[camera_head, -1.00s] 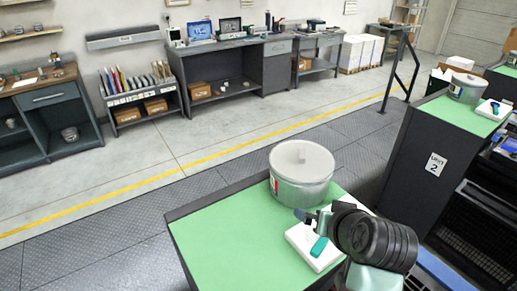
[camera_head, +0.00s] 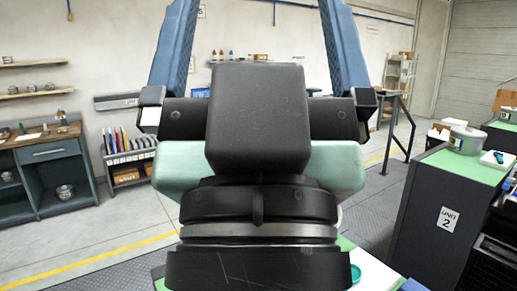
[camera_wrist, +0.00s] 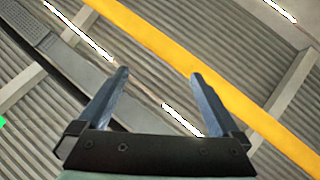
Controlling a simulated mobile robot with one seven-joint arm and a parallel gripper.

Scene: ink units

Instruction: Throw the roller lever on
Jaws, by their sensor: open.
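My gripper (camera_head: 258,20) fills the middle of the head view, raised upright close to the camera with its two blue fingers spread apart. In the wrist view my gripper (camera_wrist: 160,73) is open with nothing between the fingers, facing the ceiling. The roller lever cannot be made out in either view. The rest of that worktop is hidden behind my gripper and wrist.
A black handrail (camera_head: 388,135) stands behind. Shelves and a workbench (camera_head: 40,152) line the left wall.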

